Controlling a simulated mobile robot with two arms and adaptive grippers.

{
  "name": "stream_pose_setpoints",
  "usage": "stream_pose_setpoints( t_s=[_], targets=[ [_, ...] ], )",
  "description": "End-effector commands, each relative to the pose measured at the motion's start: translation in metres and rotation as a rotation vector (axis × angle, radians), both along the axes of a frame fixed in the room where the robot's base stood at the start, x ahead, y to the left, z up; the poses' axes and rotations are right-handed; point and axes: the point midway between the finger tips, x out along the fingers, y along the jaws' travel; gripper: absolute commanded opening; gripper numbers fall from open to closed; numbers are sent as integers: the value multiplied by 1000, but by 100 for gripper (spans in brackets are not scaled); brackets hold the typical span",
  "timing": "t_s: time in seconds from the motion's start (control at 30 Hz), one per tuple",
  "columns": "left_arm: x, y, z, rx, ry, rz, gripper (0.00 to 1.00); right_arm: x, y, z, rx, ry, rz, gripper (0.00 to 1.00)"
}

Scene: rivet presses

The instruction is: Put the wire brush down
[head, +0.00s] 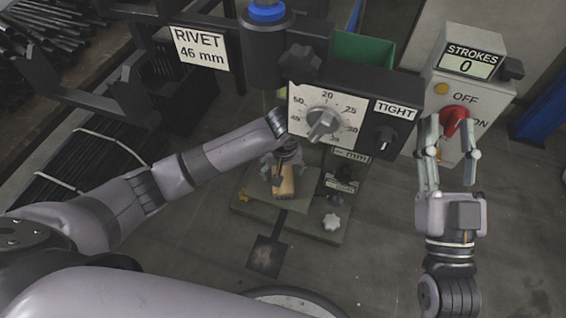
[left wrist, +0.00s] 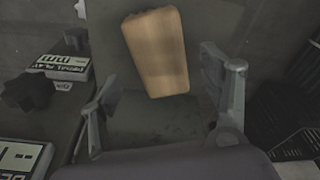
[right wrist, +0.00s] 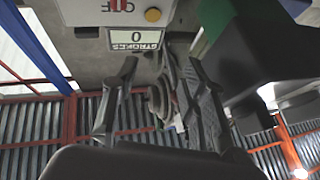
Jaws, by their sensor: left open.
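The wire brush shows as a tan wooden block (left wrist: 158,52) in the left wrist view, lying just beyond my left fingertips; its bristles are not visible. In the head view the block (head: 285,183) is low over or on the press's base plate; I cannot tell whether it touches. My left gripper (head: 277,168) is right above it, partly hiding it. In the left wrist view this gripper (left wrist: 160,85) is open, with clear gaps beside the block. My right gripper (head: 446,128) has its fingers apart near the red switch knob (head: 455,120); contact is unclear.
The rivet press has a dial panel (head: 325,115) and a blue-topped column (head: 266,45) behind my left gripper. The control box (head: 465,75) reads STROKES 0. A green bin (head: 362,48) stands behind the panel. Dark rods (head: 75,165) lie at left. Floor in front is mostly clear.

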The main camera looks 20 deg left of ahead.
Motion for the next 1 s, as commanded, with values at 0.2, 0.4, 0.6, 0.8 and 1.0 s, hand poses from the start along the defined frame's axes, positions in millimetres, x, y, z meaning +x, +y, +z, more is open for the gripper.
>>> stream_pose_setpoints(
  t_s=[0.2, 0.4, 0.6, 0.8, 1.0],
  targets=[
    [-2, -1, 17, -1, 0, 1, 71, 13, -1, -29, -50, 176, -11, 40],
    [-3, -1, 21, -1, 0, 0, 71, 16, -2, -43, -69, 246, -15, 40],
    [-3, -1, 21, -1, 0, 0, 71, 16, -2, -44, -70, 251, -15, 40],
    [-3, -2, 21, -1, 0, 0, 71, 16, -2, -44, -70, 251, -16, 40],
    [-3, -1, 21, -1, 1, 0, 71, 16, -2, -44, -69, 250, -14, 40]
  ],
)
